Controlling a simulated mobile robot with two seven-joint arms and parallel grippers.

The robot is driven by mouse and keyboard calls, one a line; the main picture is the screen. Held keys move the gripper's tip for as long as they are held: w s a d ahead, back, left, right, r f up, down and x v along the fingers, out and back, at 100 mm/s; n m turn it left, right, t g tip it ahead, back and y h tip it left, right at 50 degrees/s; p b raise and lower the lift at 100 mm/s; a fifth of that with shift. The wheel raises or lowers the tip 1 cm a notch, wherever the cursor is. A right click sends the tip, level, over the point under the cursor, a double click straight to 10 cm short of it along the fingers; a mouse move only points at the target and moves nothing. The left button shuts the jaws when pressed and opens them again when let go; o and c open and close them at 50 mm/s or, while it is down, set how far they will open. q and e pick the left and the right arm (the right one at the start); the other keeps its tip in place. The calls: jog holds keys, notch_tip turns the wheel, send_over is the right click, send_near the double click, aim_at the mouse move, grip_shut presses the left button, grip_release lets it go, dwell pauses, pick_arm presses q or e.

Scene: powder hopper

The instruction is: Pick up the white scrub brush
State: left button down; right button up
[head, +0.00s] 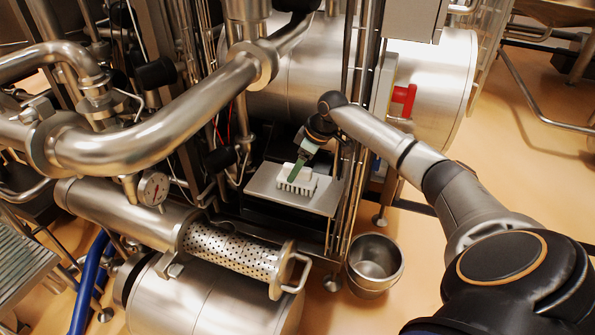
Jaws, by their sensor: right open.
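The white scrub brush (305,184) lies on a flat grey metal plate (262,184) in the middle of the head view, with its bristle side showing toward the front. My right arm reaches in from the right, and my right gripper (298,170) points down at the brush from above. A green part at the gripper's tip overlaps the top of the brush in the picture; I cannot tell whether it touches. The gripper is open. The wrist hides part of the space behind the brush. My left gripper is not in view.
Vertical metal rods (347,195) stand close to the plate's right side. A steel bucket (375,262) stands on the floor at front right. A perforated cylinder (235,250) and a thick bent pipe (150,125) crowd the left. A red handle (404,97) is behind the arm.

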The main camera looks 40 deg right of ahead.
grip_shut()
dwell(0.4)
